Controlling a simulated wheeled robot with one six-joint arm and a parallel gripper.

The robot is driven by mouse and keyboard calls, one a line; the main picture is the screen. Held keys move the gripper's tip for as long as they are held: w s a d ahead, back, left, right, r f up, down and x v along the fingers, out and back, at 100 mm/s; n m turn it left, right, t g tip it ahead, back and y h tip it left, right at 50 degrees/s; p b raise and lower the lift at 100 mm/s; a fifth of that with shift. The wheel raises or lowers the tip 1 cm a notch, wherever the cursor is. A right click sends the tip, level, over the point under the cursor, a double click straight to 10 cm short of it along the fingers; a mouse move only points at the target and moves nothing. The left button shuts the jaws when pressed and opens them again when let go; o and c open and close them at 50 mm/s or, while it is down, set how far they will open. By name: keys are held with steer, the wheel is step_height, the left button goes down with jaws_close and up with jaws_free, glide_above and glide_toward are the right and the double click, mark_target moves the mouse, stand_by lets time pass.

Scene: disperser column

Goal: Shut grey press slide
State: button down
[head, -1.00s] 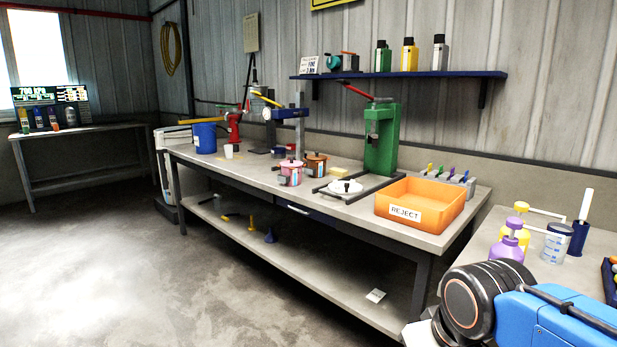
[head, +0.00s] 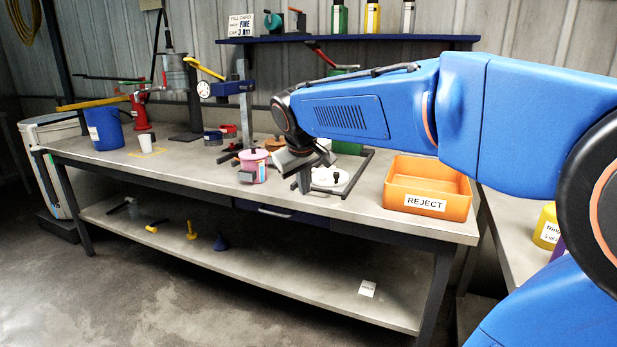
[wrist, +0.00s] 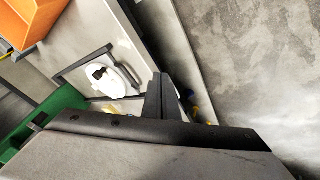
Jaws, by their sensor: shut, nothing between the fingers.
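The green press (head: 349,118) stands at the back of the bench, mostly hidden behind my arm in the head view. Its grey slide area reaches forward between dark rails (head: 363,170), with a white round piece (head: 331,181) and a black part on top. The white piece also shows in the wrist view (wrist: 118,84), with a dark rail (wrist: 84,60) beside it. My gripper (head: 304,183) is over the bench, just left of the white piece. Its fingers (wrist: 160,82) are shut and empty. I cannot tell whether they touch a rail.
A pink pot (head: 254,167) stands close left of my gripper. An orange REJECT bin (head: 425,172) stands to the right. A blue press (head: 238,88) is farther left. The floor (head: 250,290) in front of the bench is clear.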

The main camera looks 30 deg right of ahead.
steer(key=w+d+r+h, duration=0.1)
steer(key=w, duration=0.5)
steer(key=w+d+r, duration=0.2)
steer(key=w, duration=0.4)
steer(key=x, duration=1)
steer(key=shift+w+f, duration=0.1)
steer(key=shift+w+d, duration=0.15)
steer(key=shift+d, duration=1)
steer(key=shift+w+d, duration=0.15)
steer(key=shift+d, duration=0.55)
steer(key=shift+w+d, duration=0.2)
steer(key=shift+d, duration=0.1)
steer(key=w+d, duration=0.4)
steer(key=d, duration=0.1)
steer(key=w+d, duration=0.4)
steer(key=d, duration=0.1)
steer(key=w+d, duration=0.4)
steer(key=d, duration=0.1)
steer(key=shift+w+d, duration=0.2)
steer(key=shift+d, duration=0.15)
